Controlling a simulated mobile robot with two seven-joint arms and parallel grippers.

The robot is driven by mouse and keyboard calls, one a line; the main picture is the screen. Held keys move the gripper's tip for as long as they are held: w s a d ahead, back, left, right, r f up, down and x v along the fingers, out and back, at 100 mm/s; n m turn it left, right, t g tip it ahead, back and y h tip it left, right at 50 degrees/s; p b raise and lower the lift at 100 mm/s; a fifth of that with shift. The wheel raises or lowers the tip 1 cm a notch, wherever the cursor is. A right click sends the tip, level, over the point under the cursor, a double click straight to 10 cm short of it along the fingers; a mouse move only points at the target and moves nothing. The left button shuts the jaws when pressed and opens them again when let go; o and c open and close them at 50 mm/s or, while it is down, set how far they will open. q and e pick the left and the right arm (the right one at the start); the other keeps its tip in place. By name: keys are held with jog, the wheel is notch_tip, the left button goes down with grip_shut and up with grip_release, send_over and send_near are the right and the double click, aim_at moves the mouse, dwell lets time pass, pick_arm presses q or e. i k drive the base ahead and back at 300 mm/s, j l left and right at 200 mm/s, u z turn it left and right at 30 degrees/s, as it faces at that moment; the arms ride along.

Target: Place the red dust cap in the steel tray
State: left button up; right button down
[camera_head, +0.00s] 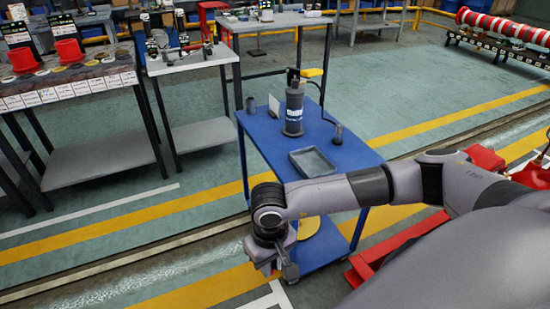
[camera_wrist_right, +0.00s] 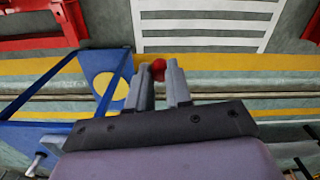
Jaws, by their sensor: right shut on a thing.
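The red dust cap (camera_wrist_right: 158,68) shows in the right wrist view as a small red round thing between the fingertips of my right gripper (camera_wrist_right: 158,80). The gripper is shut on it. In the head view my right gripper (camera_head: 285,267) hangs low in front of the blue cart, and the cap cannot be made out there. The steel tray (camera_head: 312,161) is a shallow grey tray on the cart's top, near its front edge. It looks empty. My gripper is in front of the tray, nearer to me, and apart from it. My left gripper is in neither view.
The blue cart (camera_head: 262,133) also bears a dark grey cylinder (camera_head: 294,108), a small white card (camera_head: 274,105) and a dark handled thing (camera_head: 338,134). Red metal framework (camera_head: 385,245) stands right of the cart. A grey bench (camera_head: 190,58) stands behind left.

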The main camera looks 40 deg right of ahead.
aim_at(312, 166)
jog(key=i+l+u, duration=0.1)
jog(key=u, duration=0.9)
jog(key=l+u, duration=0.1)
jog(key=u, duration=0.8)
jog(key=l+u, duration=0.2)
jog(key=u, duration=0.75)
jog(key=l+u, duration=0.2)
jog(key=u, duration=0.7)
jog(key=l+u, duration=0.1)
jog(key=u, duration=0.85)
jog(key=k+u, duration=0.15)
jog(key=u, duration=0.75)
jog(key=k+u, duration=0.1)
jog(key=u, duration=0.8)
jog(key=j+u, duration=0.1)
jog(key=u, duration=0.85)
jog(key=k+j+u, duration=0.1)
jog(key=u, duration=0.8)
jog(key=i+j, duration=0.05)
